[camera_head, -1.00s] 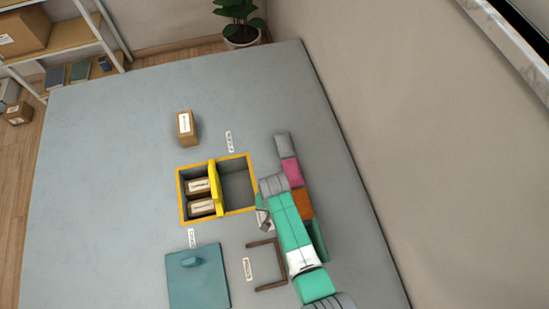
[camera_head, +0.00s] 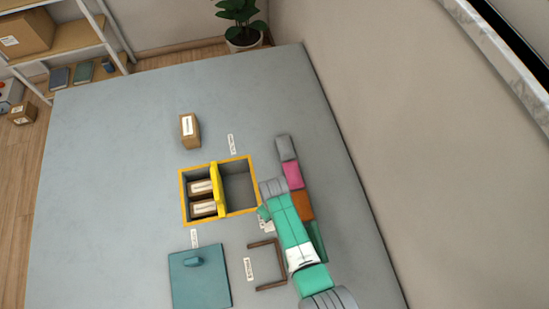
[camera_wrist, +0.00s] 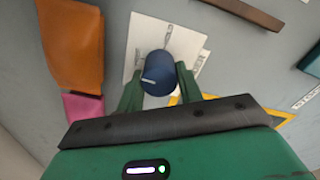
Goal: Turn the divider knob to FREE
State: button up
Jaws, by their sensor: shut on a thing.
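The dark blue round divider knob (camera_wrist: 158,66) stands on a white plate (camera_wrist: 138,35) in the wrist view, with a small pale mark on its face. Small print on the plate is partly hidden and too small to read. My gripper (camera_wrist: 158,84) has its green fingers on either side of the knob and is shut on it. In the head view my gripper (camera_head: 264,213) is just right of the yellow-rimmed box (camera_head: 237,158), and the arm hides the knob. The yellow divider (camera_head: 219,190) stands across the box between its two compartments.
Two small cartons (camera_head: 203,208) sit in the left compartment; the right one is empty. Another carton (camera_head: 189,131) stands behind. A teal lid (camera_head: 200,285) and a brown bracket (camera_head: 283,262) lie in front. Coloured blocks (camera_head: 293,175) line the right, close to my arm.

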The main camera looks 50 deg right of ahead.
jog(key=shift+n, duration=0.6)
jog(key=o, duration=1)
notch_tip(320, 180, up, 8)
jog(key=p, duration=0.3)
jog(key=shift+p, duration=0.3)
jog(key=shift+f, duration=0.1)
